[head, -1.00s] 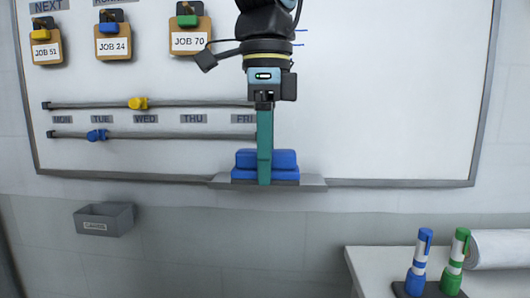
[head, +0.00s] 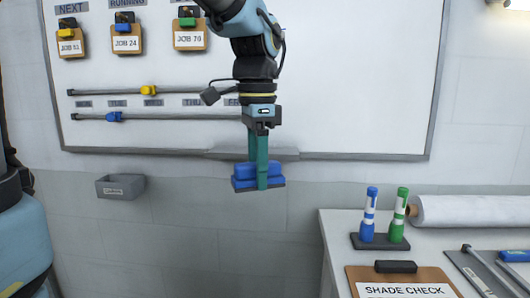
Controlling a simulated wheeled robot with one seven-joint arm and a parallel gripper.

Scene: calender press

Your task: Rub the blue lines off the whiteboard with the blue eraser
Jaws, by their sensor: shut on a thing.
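The blue eraser (head: 244,181) is held between the teal fingers of my gripper (head: 262,180), which are shut on it. The eraser has a dark underside and appears in front of the wall, just below the whiteboard's grey ledge (head: 222,153) in the picture. The ledge is partly hidden behind my fingers. The whiteboard (head: 370,85) fills the upper part of the head view. No blue lines show on the board now; my arm covers part of its middle.
Job clipboards (head: 127,38) and two slider rails (head: 170,90) are on the board's left. A grey wall bin (head: 121,187) hangs below. At lower right, a table (head: 335,240) bears blue (head: 369,215) and green markers (head: 399,216), a paper roll (head: 470,210) and a SHADE CHECK clipboard (head: 405,276).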

